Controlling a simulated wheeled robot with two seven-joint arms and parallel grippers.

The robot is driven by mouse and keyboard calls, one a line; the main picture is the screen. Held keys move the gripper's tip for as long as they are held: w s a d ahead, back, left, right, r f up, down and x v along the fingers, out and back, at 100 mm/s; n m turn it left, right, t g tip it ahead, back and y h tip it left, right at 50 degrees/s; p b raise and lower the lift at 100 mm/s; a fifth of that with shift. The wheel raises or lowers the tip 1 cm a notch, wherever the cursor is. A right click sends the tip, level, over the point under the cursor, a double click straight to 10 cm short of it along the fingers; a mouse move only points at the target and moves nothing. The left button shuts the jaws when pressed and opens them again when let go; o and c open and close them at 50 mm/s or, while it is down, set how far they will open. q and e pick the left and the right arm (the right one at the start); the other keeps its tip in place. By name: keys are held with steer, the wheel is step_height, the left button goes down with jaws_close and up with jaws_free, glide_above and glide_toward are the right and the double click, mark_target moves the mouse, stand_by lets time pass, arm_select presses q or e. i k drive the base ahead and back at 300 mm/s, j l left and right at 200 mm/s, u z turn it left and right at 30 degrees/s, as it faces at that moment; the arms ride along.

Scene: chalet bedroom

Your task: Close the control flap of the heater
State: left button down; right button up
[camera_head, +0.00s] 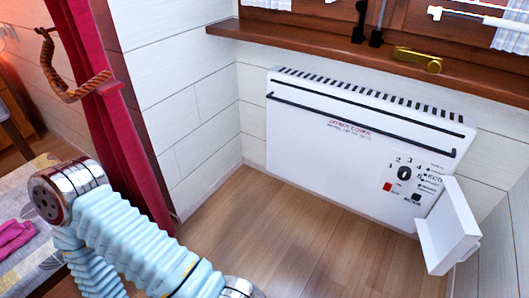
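The white heater (330,150) is on the far wall below the window sill, with dark slots along its top and a black rail across its front. Its control panel shows at the lower right, with a black dial (404,172), numbers, a red switch (388,187) and a black switch (416,197). The white control flap (447,228) stands open at the heater's right end, jutting out from the front and leaving the panel uncovered. My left arm, in a pale blue sleeve, crosses the lower left; its gripper is below the frame. My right gripper is not in view.
A wooden sill (330,55) runs above the heater, with a brass object (417,60) on it. A red curtain (110,110) with a rope tie (75,85) hangs at left. Pink cloth (14,238) lies at the left edge. The wooden floor (300,235) before the heater is clear.

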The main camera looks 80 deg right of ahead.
mark_target(451, 229)
steer(key=z, duration=0.55)
steer(key=i+l+z, duration=0.1)
steer(key=z, duration=0.95)
steer(key=i+z, duration=0.1)
steer(key=z, duration=1)
steer(key=i+j+z, duration=0.1)
steer(key=z, duration=0.45)
steer(key=j+z, duration=0.1)
steer(key=z, duration=0.95)
steer(key=j, duration=0.1)
